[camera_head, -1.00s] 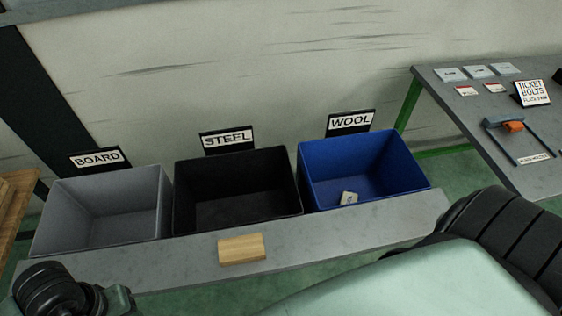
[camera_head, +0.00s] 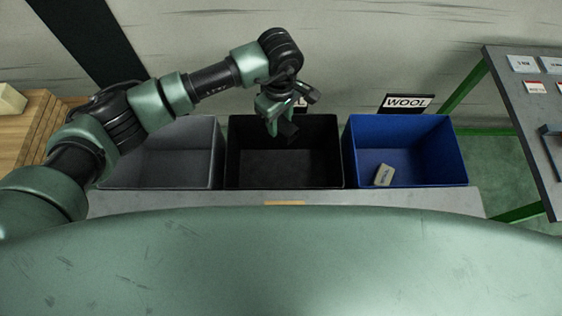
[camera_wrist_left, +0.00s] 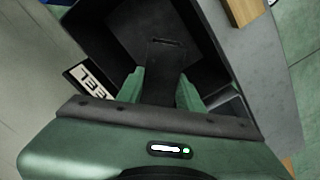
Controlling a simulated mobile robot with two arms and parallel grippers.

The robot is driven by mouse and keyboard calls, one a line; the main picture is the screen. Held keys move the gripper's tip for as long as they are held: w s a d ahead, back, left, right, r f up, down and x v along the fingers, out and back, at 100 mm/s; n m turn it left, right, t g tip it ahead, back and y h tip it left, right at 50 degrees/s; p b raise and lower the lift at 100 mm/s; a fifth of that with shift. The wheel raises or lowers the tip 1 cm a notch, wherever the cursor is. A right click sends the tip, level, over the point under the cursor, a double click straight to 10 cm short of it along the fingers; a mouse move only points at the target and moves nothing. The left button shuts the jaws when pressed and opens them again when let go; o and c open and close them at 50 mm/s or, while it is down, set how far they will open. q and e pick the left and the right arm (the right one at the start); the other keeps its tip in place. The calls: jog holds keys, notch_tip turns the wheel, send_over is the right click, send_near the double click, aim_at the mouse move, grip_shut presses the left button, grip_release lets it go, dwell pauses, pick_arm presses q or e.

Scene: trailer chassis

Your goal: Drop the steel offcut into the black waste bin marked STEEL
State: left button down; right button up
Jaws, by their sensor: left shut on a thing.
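The black waste bin (camera_head: 318,165) stands in the middle of a row of three on the bench. Its STEEL sign (camera_head: 301,103) is mostly hidden behind my left gripper in the head view; part of the word shows in the left wrist view (camera_wrist_left: 92,82). My left gripper (camera_head: 284,127) points down over the left half of the black bin. It is shut on a dark flat piece, the steel offcut (camera_wrist_left: 164,65), which hangs between the green fingers above the bin's inside. The bin (camera_wrist_left: 197,35) also shows under it in the left wrist view. My right gripper is not in view.
A grey bin (camera_head: 180,150) stands left, partly behind my arm. A blue bin (camera_head: 405,150) marked WOOL stands right, with a small pale block (camera_head: 383,175) in it. A wooden block (camera_head: 284,203) lies on the bench (camera_head: 440,203) in front. A grey table (camera_head: 530,110) is at right.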

pick_arm(q)
notch_tip(320, 180, down, 4)
jog(key=shift+f+b, duration=0.1)
jog(key=shift+b, duration=0.65)
jog(key=shift+f, duration=0.7)
jog(key=c, duration=0.9)
grip_release()
jog(key=shift+o, duration=0.2)
jog(key=shift+w+r+b, duration=0.1)
jog(key=shift+r+b, duration=0.35)
jog(key=shift+r, duration=0.05)
notch_tip(320, 180, up, 6)
jog(key=shift+r+b, duration=0.1)
jog(key=shift+b, duration=0.8)
jog(key=shift+r, duration=0.35)
